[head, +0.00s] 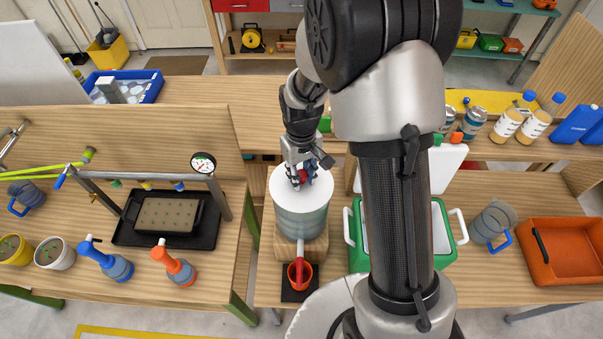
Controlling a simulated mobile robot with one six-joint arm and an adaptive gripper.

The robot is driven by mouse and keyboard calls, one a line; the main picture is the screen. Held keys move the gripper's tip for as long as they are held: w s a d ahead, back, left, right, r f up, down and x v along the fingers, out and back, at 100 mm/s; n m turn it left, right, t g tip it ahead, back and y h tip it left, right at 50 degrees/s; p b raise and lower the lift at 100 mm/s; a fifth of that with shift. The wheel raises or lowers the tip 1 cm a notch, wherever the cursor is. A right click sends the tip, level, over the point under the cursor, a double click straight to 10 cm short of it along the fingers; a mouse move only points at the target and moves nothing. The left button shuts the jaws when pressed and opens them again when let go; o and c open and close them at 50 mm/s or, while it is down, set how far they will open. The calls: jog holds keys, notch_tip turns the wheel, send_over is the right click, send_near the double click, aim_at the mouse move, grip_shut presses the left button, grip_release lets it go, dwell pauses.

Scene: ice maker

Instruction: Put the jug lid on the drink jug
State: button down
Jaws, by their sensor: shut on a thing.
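The drink jug (302,222) is a translucent grey-green cylinder standing upright on a wooden block on the middle bench. The jug lid (283,187) is a white disc directly over the jug's mouth, looking level and roughly centred. My gripper (303,180) points down at the middle of the lid and is shut on its small red knob, which is partly hidden by the fingers. From this high view I cannot tell whether the lid rests on the rim or hovers just above it.
A green-rimmed cooler (444,232) is close on the right, partly behind my arm. A pressure gauge (203,163) on a pipe frame and a wooden panel (120,130) stand left. An orange bin (565,252) is far right.

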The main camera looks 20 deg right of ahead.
jog(key=shift+f+b, duration=0.4)
jog(key=shift+f, duration=0.15)
jog(key=c, duration=1.2)
grip_release()
jog(key=shift+c, duration=0.2)
jog(key=shift+r, duration=0.1)
notch_tip(320, 180, up, 12)
